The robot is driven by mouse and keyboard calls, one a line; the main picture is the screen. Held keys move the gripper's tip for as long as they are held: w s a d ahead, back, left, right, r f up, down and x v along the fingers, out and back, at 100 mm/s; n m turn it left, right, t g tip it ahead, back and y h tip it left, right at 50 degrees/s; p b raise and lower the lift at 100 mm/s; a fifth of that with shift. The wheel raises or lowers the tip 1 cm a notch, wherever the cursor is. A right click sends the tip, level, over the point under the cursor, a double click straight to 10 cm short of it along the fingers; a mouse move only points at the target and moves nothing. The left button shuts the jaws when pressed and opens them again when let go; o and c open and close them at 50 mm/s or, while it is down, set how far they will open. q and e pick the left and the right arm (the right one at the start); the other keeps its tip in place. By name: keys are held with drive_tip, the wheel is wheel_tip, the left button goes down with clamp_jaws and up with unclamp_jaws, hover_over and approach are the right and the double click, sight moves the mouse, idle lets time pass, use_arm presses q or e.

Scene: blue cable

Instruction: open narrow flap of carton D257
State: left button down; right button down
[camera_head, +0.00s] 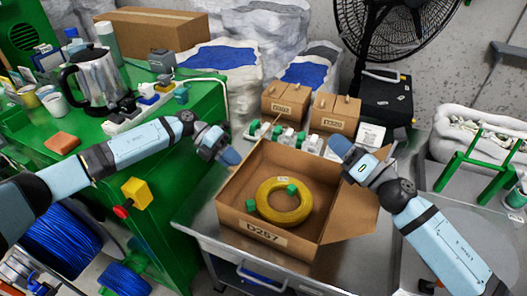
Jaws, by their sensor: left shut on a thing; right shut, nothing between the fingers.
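Carton D257 (268,236) stands on the grey metal table with its top open and its label facing me. A yellow cable coil (262,209) with green pieces on it lies inside. One flap (350,224) is spread outward on the right side. My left gripper (229,158) is shut at the carton's far left edge; its blue fingertips hide the exact part of the carton between them. My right gripper (341,147) is shut and empty, above the carton's far right corner.
Two small cartons (286,101) (334,113) and several small white-and-green parts (280,134) stand behind. A green bench (182,123) with a metal jug (92,80) is at left. A black case (385,98) stands at back right. The table's front right is clear.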

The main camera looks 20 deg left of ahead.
use_arm(q)
drive_tip(key=shift+r, duration=0.1)
use_arm(e)
drive_tip(key=w+a+f+n+g+h, duration=0.1)
drive_tip(key=a+f+n+g, duration=0.3)
drive_tip(key=a, duration=0.5)
drive_tip(key=w+a+f+n+g+h, duration=0.1)
drive_tip(key=a+f+n+g, duration=0.3)
drive_tip(key=a, duration=0.5)
wheel_tip(320, 180, down, 2)
drive_tip(key=n+h, duration=0.1)
drive_tip(key=n, duration=0.2)
drive_tip(key=shift+a+f+n+h, duration=0.2)
drive_tip(key=shift+a+n+h, duration=0.1)
drive_tip(key=shift+n+h, duration=0.1)
